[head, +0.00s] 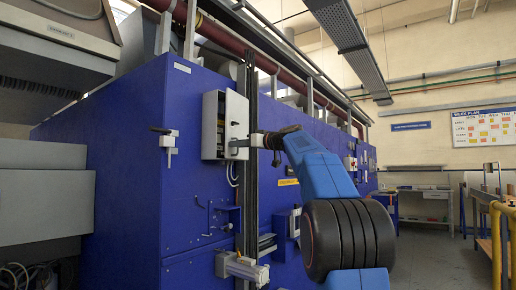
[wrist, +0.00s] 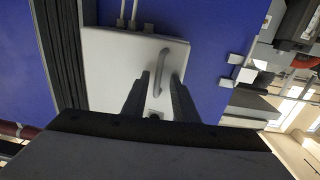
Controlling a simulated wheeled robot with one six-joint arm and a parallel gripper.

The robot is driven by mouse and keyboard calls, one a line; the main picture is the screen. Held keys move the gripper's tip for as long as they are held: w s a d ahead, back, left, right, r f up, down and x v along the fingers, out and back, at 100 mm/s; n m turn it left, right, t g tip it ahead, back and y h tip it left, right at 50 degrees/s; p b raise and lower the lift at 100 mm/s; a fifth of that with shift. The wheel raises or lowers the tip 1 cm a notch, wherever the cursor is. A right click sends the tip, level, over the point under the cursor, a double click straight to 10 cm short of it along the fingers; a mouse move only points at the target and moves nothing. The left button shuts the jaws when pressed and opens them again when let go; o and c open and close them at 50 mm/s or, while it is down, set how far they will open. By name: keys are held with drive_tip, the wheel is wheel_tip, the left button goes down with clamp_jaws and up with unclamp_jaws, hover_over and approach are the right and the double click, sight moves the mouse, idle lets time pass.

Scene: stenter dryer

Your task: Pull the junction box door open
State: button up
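The junction box (head: 210,126) is a pale grey box on the blue dryer wall. Its door (head: 236,115) stands partly open in the head view, with dark parts showing inside at the left. In the wrist view the white door (wrist: 115,70) fills the middle, with a curved grey handle (wrist: 163,72) on it. My gripper (wrist: 161,76) is open, one finger on each side of the handle, with gaps visible between. In the head view my gripper (head: 240,144) is at the door's lower part; the handle is hard to make out there.
A dark vertical rail (head: 251,150) runs beside the box. A lever (head: 168,140) sticks out of the blue panel at left, and a pale cylinder unit (head: 242,268) juts out below. Yellow railing (head: 497,240) stands at far right. Open floor (head: 425,255) lies right of my arm.

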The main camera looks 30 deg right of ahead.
drive_tip(key=s+a+f+m+h, duration=0.1)
drive_tip(key=s+f+h, duration=0.1)
drive_tip(key=s, duration=1.3)
drive_tip(key=shift+s+f+m, duration=0.15)
drive_tip(key=shift+s+m, duration=0.05)
drive_tip(key=shift+m, duration=0.2)
drive_tip(key=shift+a, duration=0.15)
idle(0.5)
